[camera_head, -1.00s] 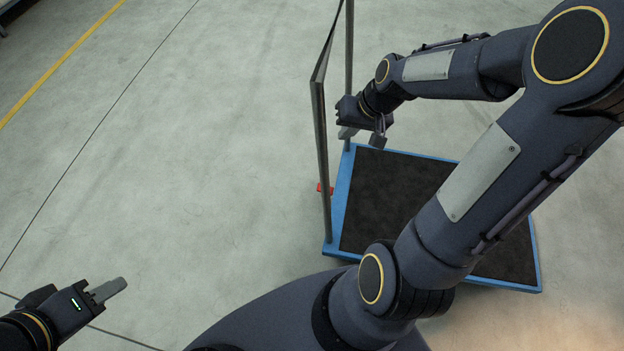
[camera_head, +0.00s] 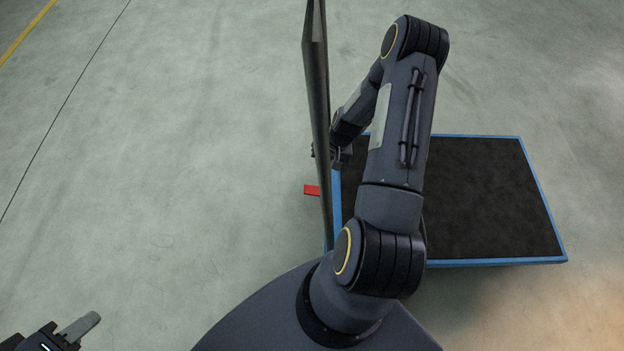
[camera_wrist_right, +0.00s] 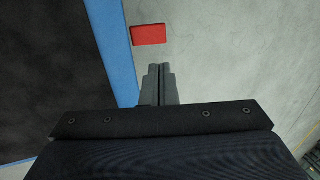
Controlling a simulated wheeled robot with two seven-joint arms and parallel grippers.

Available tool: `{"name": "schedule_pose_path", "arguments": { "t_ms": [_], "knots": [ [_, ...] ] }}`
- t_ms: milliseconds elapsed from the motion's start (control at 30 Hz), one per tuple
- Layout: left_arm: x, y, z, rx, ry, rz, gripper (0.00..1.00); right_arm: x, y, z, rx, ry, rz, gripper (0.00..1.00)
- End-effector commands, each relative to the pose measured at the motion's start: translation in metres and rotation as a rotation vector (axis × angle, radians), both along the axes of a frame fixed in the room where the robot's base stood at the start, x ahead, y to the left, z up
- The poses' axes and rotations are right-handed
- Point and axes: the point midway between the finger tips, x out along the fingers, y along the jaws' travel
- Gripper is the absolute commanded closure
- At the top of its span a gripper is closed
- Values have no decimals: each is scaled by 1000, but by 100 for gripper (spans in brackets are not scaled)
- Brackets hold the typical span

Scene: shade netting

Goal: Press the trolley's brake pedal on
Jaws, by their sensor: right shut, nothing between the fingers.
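The trolley has a dark deck with a blue rim (camera_head: 500,263) and a grey upright handle (camera_head: 318,90) at its left end. The red brake pedal (camera_head: 312,190) sticks out left of the handle, low near the floor. In the right wrist view the pedal (camera_wrist_right: 149,34) lies just outside the blue rim (camera_wrist_right: 118,55), ahead of my right gripper (camera_wrist_right: 160,68). That gripper is shut and empty, apart from the pedal in the picture. In the head view it is mostly hidden behind the handle and my arm. My left gripper (camera_head: 80,326) is at the bottom left, away from the trolley; its finger gap is unclear.
Bare concrete floor (camera_head: 180,160) lies open left of the trolley. A yellow floor line (camera_head: 28,32) runs at the far upper left. The trolley's handle stands between the pedal and the deck in the head view.

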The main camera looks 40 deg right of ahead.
Motion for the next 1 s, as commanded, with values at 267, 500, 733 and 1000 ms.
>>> {"name": "schedule_pose_path", "arguments": {
  "t_ms": [267,500,733,1000],
  "knots": [
    [0,0,-19,0,0,0,64,7,11,-46,3,4,1,100],
    [0,0,-38,0,0,0,64,17,23,-95,2,3,2,100],
    [0,0,-51,0,1,0,64,24,29,-125,0,1,1,100],
    [0,0,-53,0,0,0,64,26,31,-132,0,0,1,100]
  ]
}}
